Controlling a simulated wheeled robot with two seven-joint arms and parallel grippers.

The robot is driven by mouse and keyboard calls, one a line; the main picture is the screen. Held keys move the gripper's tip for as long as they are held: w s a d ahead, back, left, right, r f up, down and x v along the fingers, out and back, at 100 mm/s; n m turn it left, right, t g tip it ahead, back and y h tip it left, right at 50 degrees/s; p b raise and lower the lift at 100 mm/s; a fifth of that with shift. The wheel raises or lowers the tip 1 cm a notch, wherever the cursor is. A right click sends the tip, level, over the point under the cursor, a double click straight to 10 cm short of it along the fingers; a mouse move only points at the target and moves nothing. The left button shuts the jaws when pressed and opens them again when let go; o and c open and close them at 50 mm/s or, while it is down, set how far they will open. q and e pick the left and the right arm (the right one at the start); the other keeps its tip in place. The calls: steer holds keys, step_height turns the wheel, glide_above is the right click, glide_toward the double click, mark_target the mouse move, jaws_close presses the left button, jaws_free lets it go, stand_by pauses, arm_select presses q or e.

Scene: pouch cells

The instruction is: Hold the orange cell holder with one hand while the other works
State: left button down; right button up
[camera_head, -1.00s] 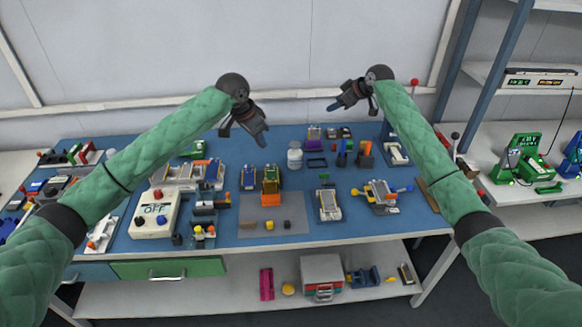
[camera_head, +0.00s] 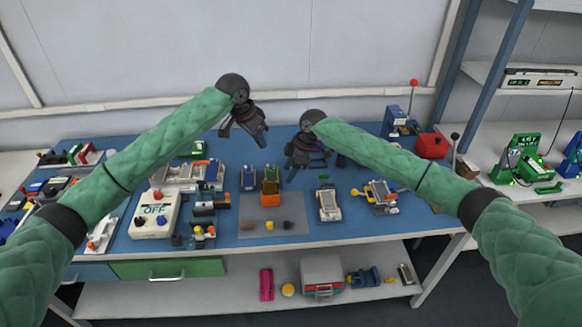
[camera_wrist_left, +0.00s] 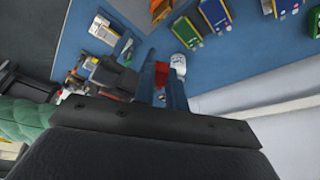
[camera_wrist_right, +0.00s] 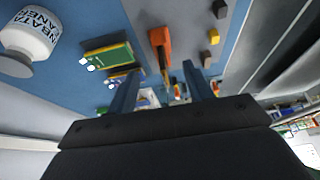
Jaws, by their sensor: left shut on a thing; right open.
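The orange cell holder (camera_head: 270,187) stands upright at the back edge of a grey mat (camera_head: 272,229). In the right wrist view it shows as an orange upright piece (camera_wrist_right: 161,42) beyond the fingers. My left gripper (camera_head: 263,142) is raised behind and above the holder, apart from it. It is shut on a small red thing (camera_wrist_left: 178,66) between its fingers; what this is I cannot tell.
Small brown, yellow and dark blocks (camera_head: 269,225) lie on the mat. A blue-and-yellow block (camera_head: 248,179) stands left of the holder. A white bottle (camera_wrist_right: 32,40) is near my right gripper. An OFF-labelled box (camera_head: 154,214) stands left; a grey device (camera_head: 328,205) stands right.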

mark_target(278, 191)
steer(key=x, duration=1.1)
steer(key=shift+a, duration=0.1)
steer(key=c, duration=1.1)
steer(key=shift+o, duration=0.2)
